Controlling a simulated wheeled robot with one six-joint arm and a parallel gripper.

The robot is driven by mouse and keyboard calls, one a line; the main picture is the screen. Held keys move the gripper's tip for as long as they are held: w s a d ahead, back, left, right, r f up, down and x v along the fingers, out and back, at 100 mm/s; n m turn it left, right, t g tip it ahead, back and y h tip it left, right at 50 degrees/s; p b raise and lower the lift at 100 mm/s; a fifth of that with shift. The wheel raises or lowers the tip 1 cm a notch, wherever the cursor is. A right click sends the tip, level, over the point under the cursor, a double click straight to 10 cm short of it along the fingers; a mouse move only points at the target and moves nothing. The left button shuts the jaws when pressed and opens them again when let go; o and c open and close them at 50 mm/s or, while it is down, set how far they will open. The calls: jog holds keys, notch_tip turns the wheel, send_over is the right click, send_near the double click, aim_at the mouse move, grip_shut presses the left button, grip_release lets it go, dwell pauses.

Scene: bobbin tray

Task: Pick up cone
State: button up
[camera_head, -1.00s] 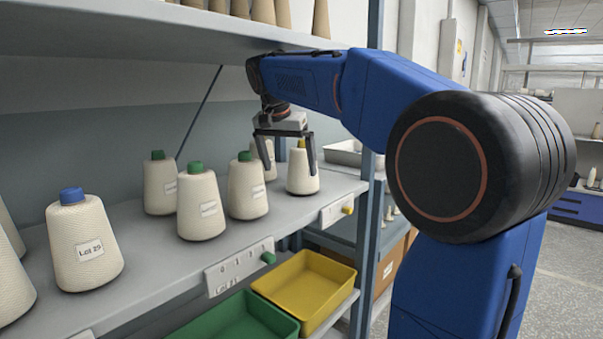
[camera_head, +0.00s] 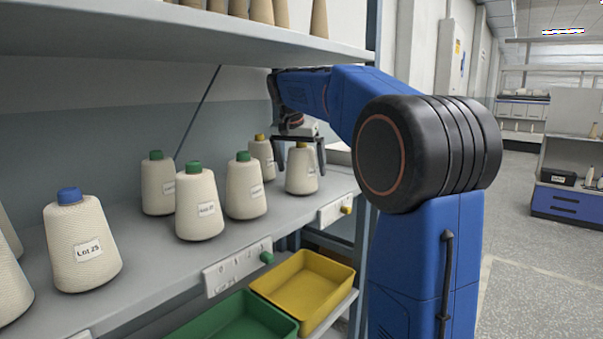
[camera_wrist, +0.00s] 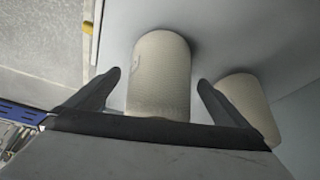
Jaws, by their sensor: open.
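A cream yarn cone (camera_head: 301,171) with a yellow tip stands upright at the right end of the shelf. My gripper (camera_head: 300,170) is open above it, with a finger on each side of the cone's upper part. In the wrist view the cone (camera_wrist: 159,78) lies between the two spread fingers (camera_wrist: 158,90), with gaps on both sides. A second cone (camera_head: 261,158) with a yellow tip stands just behind and left, and it also shows in the wrist view (camera_wrist: 247,100) outside the right finger.
Green-tipped cones (camera_head: 200,207) and a blue-tipped cone (camera_head: 82,245) stand farther left on the shelf (camera_head: 150,270). An upper shelf (camera_head: 180,35) hangs above. A yellow bin (camera_head: 305,288) and a green bin (camera_head: 235,322) sit below. A shelf post (camera_head: 372,60) is close to my arm.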

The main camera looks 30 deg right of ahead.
jog(key=shift+x, duration=0.9)
jog(key=c, duration=1.3)
jog(key=shift+c, duration=0.4)
jog(key=shift+r, duration=0.15)
